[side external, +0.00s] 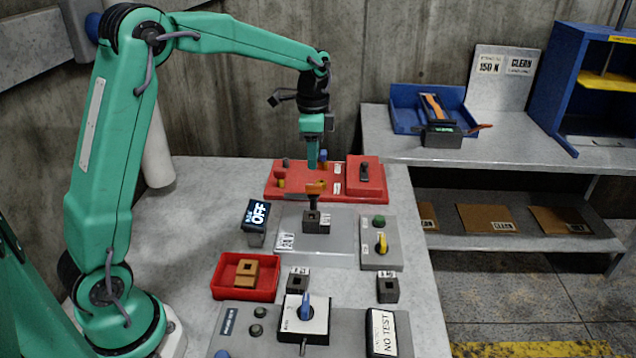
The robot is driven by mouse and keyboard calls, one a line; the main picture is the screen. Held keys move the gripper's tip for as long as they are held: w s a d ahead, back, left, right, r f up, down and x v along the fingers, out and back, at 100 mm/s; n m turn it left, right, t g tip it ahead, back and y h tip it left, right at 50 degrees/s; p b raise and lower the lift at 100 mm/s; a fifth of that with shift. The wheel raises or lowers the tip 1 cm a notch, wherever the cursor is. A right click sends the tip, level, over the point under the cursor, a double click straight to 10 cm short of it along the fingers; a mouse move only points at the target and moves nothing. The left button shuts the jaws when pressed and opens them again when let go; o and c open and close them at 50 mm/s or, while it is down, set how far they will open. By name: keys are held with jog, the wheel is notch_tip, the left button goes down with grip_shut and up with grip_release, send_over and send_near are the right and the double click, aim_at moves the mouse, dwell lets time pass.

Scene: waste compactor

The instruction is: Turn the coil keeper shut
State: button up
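No part is labelled clearly as the coil keeper. A small orange piece on a dark stem (315,188) stands over a dark square block (317,226) on the grey plate (330,249); it may be the keeper, but I cannot tell whether it is open or shut. My gripper (313,165) points down just behind and above the orange piece, in front of the red panel (286,193). Its fingers appear as one narrow teal shape from this side, so the gap between them is hidden. I see nothing clearly held in it.
A lit box reading OFF (255,222) stands left of the plate. A grey box with green button and yellow knob (378,265) stands right. A blue-handled switch (305,318) and NO TEST sign (382,333) are in front.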

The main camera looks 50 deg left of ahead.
aim_at(313, 184)
jog(key=shift+f, duration=3.9)
grip_shut()
